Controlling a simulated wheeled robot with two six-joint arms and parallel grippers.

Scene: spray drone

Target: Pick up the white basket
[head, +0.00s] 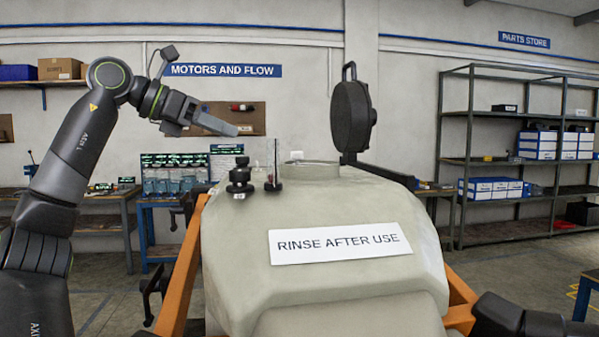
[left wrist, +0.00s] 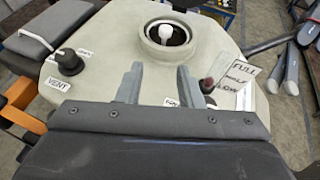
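The pale grey tank (head: 325,280) stands in front of me with its round filler neck (head: 308,169) uncovered. A small white piece, apparently part of the white basket (head: 296,155), shows just above the neck's rim. My right gripper is out of view.
A black vent cap (head: 240,178) and a level gauge (head: 273,165) stick up left of the neck. Orange frame bars (head: 180,270) flank the tank. Shelves (head: 515,161) stand far back. Air above the neck is clear.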

